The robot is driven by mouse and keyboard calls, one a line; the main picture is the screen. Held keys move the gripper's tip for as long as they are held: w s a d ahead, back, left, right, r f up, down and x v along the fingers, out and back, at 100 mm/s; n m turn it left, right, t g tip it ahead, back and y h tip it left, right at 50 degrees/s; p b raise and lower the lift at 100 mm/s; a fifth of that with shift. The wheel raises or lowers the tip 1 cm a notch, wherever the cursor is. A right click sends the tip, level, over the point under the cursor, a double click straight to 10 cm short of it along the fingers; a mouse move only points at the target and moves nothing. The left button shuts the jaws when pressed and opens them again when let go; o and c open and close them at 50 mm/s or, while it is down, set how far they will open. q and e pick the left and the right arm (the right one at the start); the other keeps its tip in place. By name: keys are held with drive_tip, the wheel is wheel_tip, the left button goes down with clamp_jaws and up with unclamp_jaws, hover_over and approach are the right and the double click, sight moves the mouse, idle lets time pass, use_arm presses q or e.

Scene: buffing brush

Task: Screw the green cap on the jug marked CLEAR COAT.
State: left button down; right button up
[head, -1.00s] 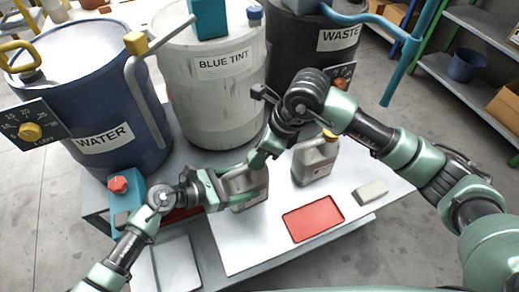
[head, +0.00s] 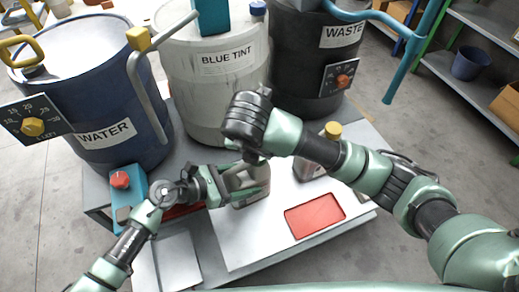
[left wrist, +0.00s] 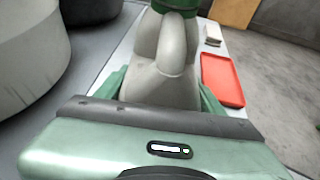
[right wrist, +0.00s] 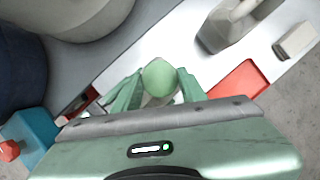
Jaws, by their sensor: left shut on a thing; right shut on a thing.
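A grey jug (head: 252,186) stands on the white table top, and its label cannot be read. My left gripper (head: 222,187) is shut on the jug's body; the jug also fills the middle of the left wrist view (left wrist: 160,65). My right gripper (head: 252,158) is above the jug's mouth, pointing down. It is shut on the round green cap (right wrist: 160,77). Green shows at the jug's neck in the left wrist view (left wrist: 176,5). I cannot tell whether the cap is seated on the threads.
A second grey jug (head: 308,167) with a yellow cap (head: 333,130) stands right of the held one, partly behind my right arm. A red tray (head: 314,215) and a pale block (right wrist: 296,40) lie nearby. WATER (head: 105,95), BLUE TINT (head: 215,95) and WASTE (head: 315,60) drums stand behind.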

drive_tip(key=m, duration=0.1)
drive_tip(key=m+h, duration=0.1)
drive_tip(key=m, duration=0.1)
drive_tip(key=m+h, duration=0.1)
drive_tip(key=m, duration=0.1)
drive_tip(key=shift+w+a+r+g, duration=0.1)
drive_tip(key=shift+w+a+g, duration=0.1)
drive_tip(key=shift+a+g, duration=0.1)
drive_tip(key=m+g+h, duration=0.1)
drive_tip(key=m, duration=0.2)
drive_tip(key=shift+w+m, duration=0.1)
drive_tip(key=shift+m, duration=0.2)
drive_tip(key=m+g, duration=0.1)
drive_tip(key=m, duration=0.3)
drive_tip(key=shift+w+m+g+h, duration=0.15)
drive_tip(key=shift+m+g+h, duration=0.15)
drive_tip(key=shift+g, duration=0.1)
drive_tip(key=m+g, duration=0.1)
drive_tip(key=m, duration=0.3)
drive_tip(key=shift+w+m+g, duration=0.1)
drive_tip(key=shift+m+g, duration=0.2)
drive_tip(key=shift+g, duration=0.1)
drive_tip(key=o, duration=1.3)
drive_tip(key=shift+c, duration=0.2)
drive_tip(key=shift+r, duration=2.15)
